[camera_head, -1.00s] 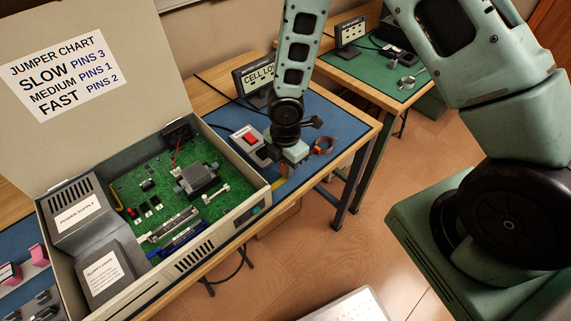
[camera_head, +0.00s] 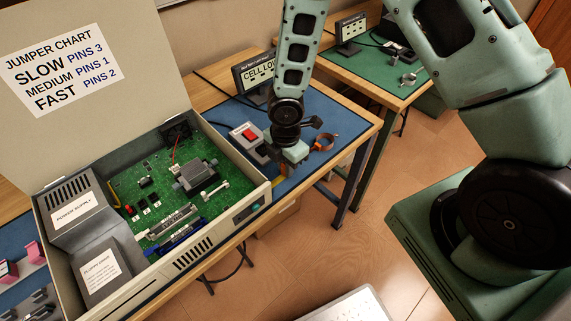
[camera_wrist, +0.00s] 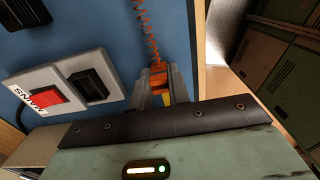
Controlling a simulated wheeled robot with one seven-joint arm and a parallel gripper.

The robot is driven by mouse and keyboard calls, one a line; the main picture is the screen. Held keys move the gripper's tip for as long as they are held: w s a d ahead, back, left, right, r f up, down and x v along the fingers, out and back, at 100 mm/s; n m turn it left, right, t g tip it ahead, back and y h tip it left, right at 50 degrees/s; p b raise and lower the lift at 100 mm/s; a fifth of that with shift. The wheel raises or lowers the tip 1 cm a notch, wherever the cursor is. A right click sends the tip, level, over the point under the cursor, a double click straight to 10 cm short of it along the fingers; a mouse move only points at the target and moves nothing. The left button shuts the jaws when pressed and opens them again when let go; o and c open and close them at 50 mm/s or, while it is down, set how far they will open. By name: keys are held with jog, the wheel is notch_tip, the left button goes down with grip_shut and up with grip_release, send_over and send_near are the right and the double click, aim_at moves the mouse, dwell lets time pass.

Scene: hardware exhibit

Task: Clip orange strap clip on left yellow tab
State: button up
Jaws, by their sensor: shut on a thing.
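My gripper (camera_wrist: 164,88) is shut on the orange strap clip (camera_wrist: 158,68), which shows between its fingers in the wrist view. An orange coiled cord (camera_wrist: 146,30) runs up the picture from the clip over the blue mat. A yellow piece (camera_wrist: 167,99) shows just below the clip between the fingers; whether the clip is around it or only beside it, I cannot tell. In the head view my gripper is low at the bench front, right of the open computer case, and its fingertips are largely hidden.
The open computer case (camera_head: 190,268) stands left of my gripper. A box with a red switch (camera_head: 249,134) sits close by, with its black socket (camera_wrist: 88,85) beside the fingers. The bench edge is near.

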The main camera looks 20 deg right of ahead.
jog(key=shift+f, duration=0.25)
jog(key=o, duration=0.8)
jog(key=o, duration=0.4)
jog(key=shift+c, duration=0.2)
jog(key=shift+r+p, duration=0.5)
jog(key=shift+r, duration=0.2)
dwell(0.3)
jog(key=shift+r+p, duration=2.7)
jog(key=shift+r, duration=0.25)
